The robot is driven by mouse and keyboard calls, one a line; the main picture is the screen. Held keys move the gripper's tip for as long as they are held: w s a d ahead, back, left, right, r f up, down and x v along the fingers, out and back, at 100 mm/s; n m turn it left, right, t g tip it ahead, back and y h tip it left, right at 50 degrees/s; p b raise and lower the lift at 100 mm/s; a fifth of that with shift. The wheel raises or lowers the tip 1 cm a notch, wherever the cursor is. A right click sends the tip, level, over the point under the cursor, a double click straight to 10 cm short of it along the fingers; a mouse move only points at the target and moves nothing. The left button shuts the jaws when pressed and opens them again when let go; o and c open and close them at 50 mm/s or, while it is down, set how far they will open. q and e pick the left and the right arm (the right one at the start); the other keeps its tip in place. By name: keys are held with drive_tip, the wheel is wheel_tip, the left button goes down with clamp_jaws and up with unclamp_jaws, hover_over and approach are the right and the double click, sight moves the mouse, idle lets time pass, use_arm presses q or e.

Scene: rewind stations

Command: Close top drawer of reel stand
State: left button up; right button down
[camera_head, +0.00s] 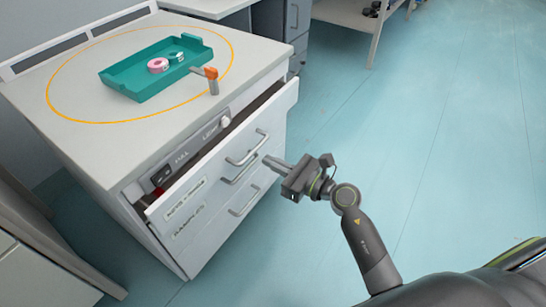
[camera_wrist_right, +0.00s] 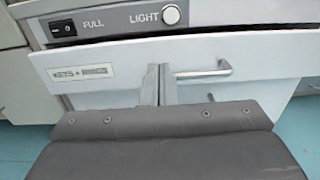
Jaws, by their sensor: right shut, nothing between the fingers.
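The reel stand (camera_head: 134,165) is a pale cabinet with several stacked drawers. Its top drawer (camera_head: 215,160) is partly pulled out; a dark gap shows behind its white front, with something red inside at the left. The drawer has a grey bar handle (camera_head: 248,148) and a label at its left end.
A teal tray (camera_head: 133,92) with a pink roll (camera_head: 157,65) sits on the stand's top inside a yellow ring. A switch panel (camera_wrist_right: 115,23) is above the drawer. The floor at right is clear.

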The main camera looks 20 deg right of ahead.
sight(230, 141)
drive_tip(key=b+x, duration=0.1)
drive_tip(key=x, duration=0.9)
use_arm(q)
drive_tip(key=shift+d+r+t, duration=0.25)
drive_tip(key=shift+r+t, duration=0.05)
drive_tip(key=shift+r, duration=0.3)
use_arm(e)
drive_tip(key=shift+w+a, duration=0.3)
drive_tip(key=shift+w, duration=0.15)
use_arm(q)
drive_tip(key=shift+w, duration=0.1)
use_arm(e)
drive_tip(key=shift+w, duration=0.1)
drive_tip(key=shift+x, duration=1.25)
use_arm(q)
drive_tip(key=shift+w, duration=0.1)
